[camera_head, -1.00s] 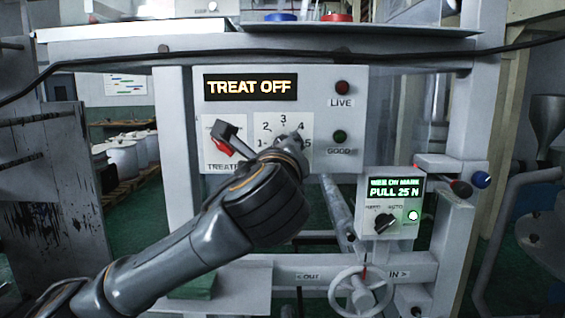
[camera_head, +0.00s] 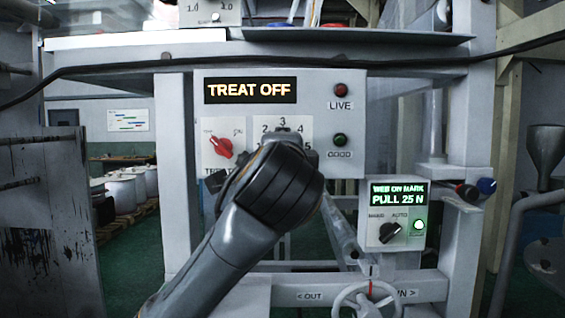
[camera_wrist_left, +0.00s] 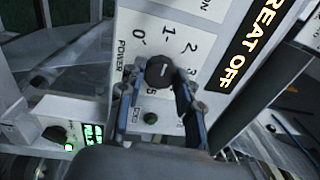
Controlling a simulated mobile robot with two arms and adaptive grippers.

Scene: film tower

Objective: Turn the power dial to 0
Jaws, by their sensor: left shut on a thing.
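The power dial (camera_wrist_left: 160,71) is a dark round knob on a white plate marked POWER with numbers from 0 up, seen in the left wrist view. My left gripper (camera_wrist_left: 158,84) has a finger on either side of the knob and is shut on it. A pale mark shows on the knob's face, but I cannot tell which number it points to. In the head view my left arm hides the dial and gripper; the upper part of the number plate (camera_head: 283,124) shows above the arm. My right gripper is in neither view.
Left of the plate is a red switch (camera_head: 221,146). Above is the TREAT OFF display (camera_head: 250,90). Red and green lamps (camera_head: 340,140) sit to the right. A small PULL 25 N box (camera_head: 392,215) and a handwheel (camera_head: 366,300) are lower right.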

